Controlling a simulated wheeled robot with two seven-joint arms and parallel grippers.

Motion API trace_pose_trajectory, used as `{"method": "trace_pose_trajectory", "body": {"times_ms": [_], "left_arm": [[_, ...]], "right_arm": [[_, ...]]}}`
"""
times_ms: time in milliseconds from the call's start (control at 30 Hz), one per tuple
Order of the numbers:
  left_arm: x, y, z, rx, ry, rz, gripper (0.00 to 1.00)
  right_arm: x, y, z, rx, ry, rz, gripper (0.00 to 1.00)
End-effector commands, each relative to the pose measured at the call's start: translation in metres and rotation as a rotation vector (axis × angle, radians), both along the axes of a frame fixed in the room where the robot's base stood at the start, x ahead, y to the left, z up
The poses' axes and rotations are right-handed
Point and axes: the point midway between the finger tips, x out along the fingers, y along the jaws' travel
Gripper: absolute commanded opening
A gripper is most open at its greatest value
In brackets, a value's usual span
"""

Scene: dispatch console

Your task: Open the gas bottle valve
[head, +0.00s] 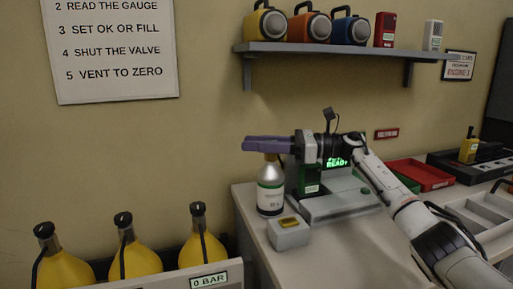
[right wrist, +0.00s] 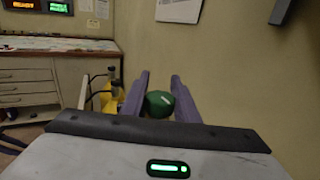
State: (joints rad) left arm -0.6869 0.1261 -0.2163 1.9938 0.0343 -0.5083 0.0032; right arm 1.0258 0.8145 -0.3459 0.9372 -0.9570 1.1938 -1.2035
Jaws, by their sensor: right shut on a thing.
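The gas bottle (head: 271,196), silver with a white and green label, stands upright on the left end of the counter. My right gripper (head: 252,144) reaches over its top from the right, with purple fingers lying level. In the right wrist view, the fingers (right wrist: 160,85) have a round green valve knob (right wrist: 158,103) between them, and they are shut on it. In the head view the fingers hide the knob. How far the valve is turned cannot be told. My left gripper is not in view.
A small grey box with a yellow top (head: 289,233) stands in front of the bottle. A green-lit READY device (head: 335,163) is close behind my right gripper. Yellow cylinders (head: 130,255) stand at lower left by a 0 BAR display (head: 209,280). A shelf (head: 330,48) hangs above.

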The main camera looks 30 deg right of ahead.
Motion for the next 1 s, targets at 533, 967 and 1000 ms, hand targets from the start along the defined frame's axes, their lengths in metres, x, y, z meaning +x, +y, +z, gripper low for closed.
{"method": "trace_pose_trajectory", "body": {"times_ms": [533, 967, 1000], "left_arm": [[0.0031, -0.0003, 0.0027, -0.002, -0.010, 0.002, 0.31], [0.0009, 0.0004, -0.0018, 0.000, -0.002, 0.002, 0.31], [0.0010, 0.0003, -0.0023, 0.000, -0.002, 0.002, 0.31]], "right_arm": [[-0.0009, 0.0005, -0.0001, -0.001, 0.001, 0.028, 0.05], [-0.0014, -0.0007, -0.0005, -0.002, 0.001, 0.026, 0.46], [-0.0025, -0.0025, -0.0007, -0.002, 0.001, 0.026, 0.46]]}}
